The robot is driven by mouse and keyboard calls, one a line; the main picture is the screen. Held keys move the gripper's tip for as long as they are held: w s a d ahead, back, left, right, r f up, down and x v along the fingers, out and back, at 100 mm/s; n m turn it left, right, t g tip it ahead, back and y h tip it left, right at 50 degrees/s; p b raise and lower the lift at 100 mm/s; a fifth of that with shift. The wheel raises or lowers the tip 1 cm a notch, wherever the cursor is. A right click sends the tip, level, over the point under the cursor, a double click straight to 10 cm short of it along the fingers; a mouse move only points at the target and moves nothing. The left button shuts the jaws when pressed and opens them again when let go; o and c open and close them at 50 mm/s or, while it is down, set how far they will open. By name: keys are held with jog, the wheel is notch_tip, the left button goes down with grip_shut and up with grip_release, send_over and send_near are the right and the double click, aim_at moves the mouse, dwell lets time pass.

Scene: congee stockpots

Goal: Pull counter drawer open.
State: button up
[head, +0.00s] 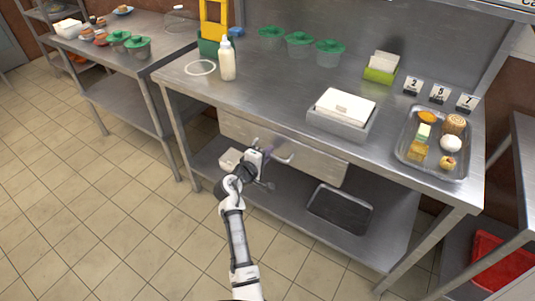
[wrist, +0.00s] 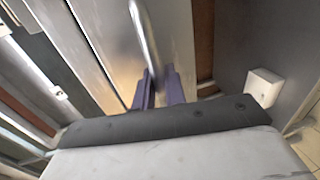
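The counter drawer (head: 315,162) is a wide metal front under the steel counter, and it looks closed. Its bar handle (head: 284,160) stands out from the front. My gripper (head: 266,152) is at the left part of this handle. In the wrist view, the two purple fingers of my gripper (wrist: 159,88) are close together with the handle (wrist: 147,35) running between them, and they appear shut on it. The fingertips hide the near end of the handle. The drawer front (wrist: 112,45) also shows there.
On the counter (head: 265,90) stand a bottle (head: 227,62), green-lidded tubs, a grey box (head: 340,118) and a food tray (head: 404,155). Below, the lower shelf (head: 290,205) holds a dark tray (head: 340,208) and a white box (head: 231,159). The tiled floor in front is clear.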

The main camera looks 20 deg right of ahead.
grip_shut()
jog(key=shift+a, duration=0.1)
jog(key=f+p+v, duration=0.1)
jog(key=f+v, duration=0.1)
jog(key=v, duration=0.9)
jog(key=a+f+v, duration=0.1)
jog(key=f+v, duration=0.2)
jog(key=v, duration=0.9)
jog(key=shift+s+p, duration=0.4)
jog(key=shift+s, duration=0.05)
jog(key=shift+r, duration=0.1)
jog(key=o, duration=0.5)
grip_release()
jog(key=b+v, duration=0.2)
jog(key=v, duration=1.2)
